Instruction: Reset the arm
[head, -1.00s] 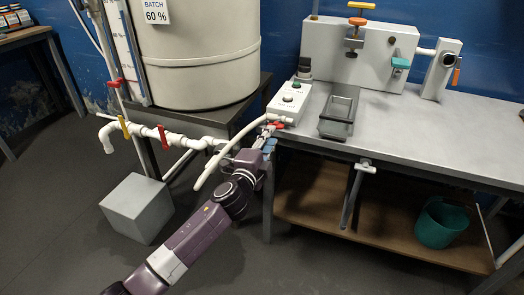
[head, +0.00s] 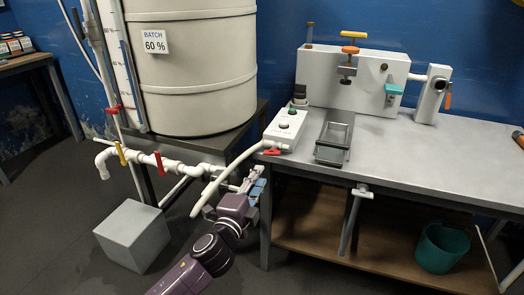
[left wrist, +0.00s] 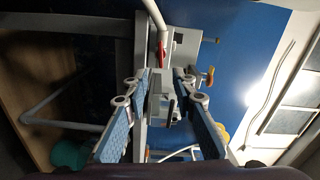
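The gripper and handle are apart. In the left wrist view the two blue-padded fingers (left wrist: 162,82) are spread, with nothing held between them. The red handle shows beyond the fingertips (left wrist: 163,54). My right gripper is in neither view.
The bench (head: 450,150) carries a control box (head: 285,128) and a metal tray (head: 334,154). The large tank (head: 200,80) and valved piping (head: 135,156) stand left. A grey block (head: 132,235) is on the floor; a teal bucket (head: 441,248) is under the bench.

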